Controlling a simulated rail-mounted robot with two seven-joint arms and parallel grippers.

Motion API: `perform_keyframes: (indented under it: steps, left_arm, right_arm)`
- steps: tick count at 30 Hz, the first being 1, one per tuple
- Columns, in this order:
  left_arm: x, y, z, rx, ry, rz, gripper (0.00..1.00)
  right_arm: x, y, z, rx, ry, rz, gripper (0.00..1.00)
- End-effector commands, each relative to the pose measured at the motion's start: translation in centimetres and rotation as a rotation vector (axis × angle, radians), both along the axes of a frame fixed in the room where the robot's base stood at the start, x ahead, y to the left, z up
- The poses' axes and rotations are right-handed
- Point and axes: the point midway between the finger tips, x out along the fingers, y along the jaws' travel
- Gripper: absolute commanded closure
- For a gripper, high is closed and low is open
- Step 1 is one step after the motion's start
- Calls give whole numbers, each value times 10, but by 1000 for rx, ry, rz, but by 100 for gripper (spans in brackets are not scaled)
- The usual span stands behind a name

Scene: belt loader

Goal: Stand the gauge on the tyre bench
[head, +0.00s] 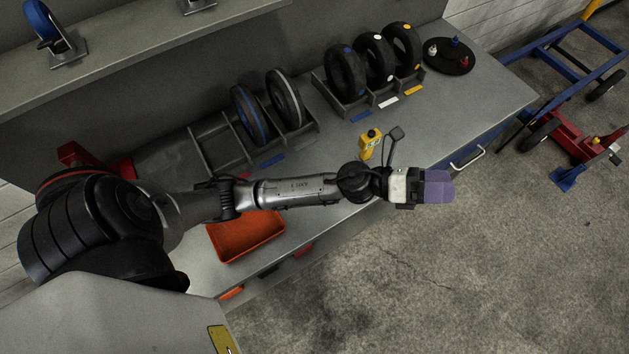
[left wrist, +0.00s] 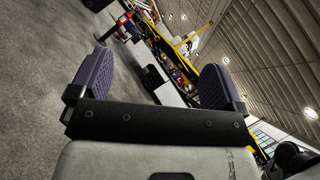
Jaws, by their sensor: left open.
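The gauge appears to be the small yellow device (head: 370,144) with a dark top in the head view. It appears to stand upright on the grey tyre bench (head: 490,98), near the front edge and just behind my left forearm. My left gripper (head: 438,188) has purple fingers and reaches past the bench's front edge, over the floor, to the right of the gauge. In the left wrist view the fingers (left wrist: 155,85) are spread with nothing between them. The gauge is not seen in that view. My right gripper is not in view.
Tyres stand in a rack (head: 352,108) at the back right, wheels in another rack (head: 205,140) at the left. A round dark tray (head: 448,62) holds small pieces. An orange tray (head: 245,238) lies under my arm. A blue trolley (head: 553,50) and red jack (head: 580,135) stand right.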

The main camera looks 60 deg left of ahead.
Motion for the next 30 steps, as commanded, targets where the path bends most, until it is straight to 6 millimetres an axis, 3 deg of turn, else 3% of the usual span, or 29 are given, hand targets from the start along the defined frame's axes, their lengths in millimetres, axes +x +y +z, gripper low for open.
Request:
perform_keyframes:
  steps: [4,7,12,16,21,25,30]
  left_arm:
    - [-16,46,-24,-485,360,237,5]
    - [-37,78,-60,-788,620,408,5]
    - [-104,113,-134,-1225,1058,721,5]
    - [-168,118,-177,-1455,1343,954,5]
    - [-240,113,-204,-1616,1606,1201,5]
    - [-273,109,-210,-1667,1718,1318,5]
    - [-289,106,-212,-1685,1771,1376,5]
  right_arm:
    - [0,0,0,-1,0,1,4]
    - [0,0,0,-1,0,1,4]
    - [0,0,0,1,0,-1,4]
    - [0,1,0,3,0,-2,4]
    - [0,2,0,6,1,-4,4]
    - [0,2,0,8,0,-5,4]
    - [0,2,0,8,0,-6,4]
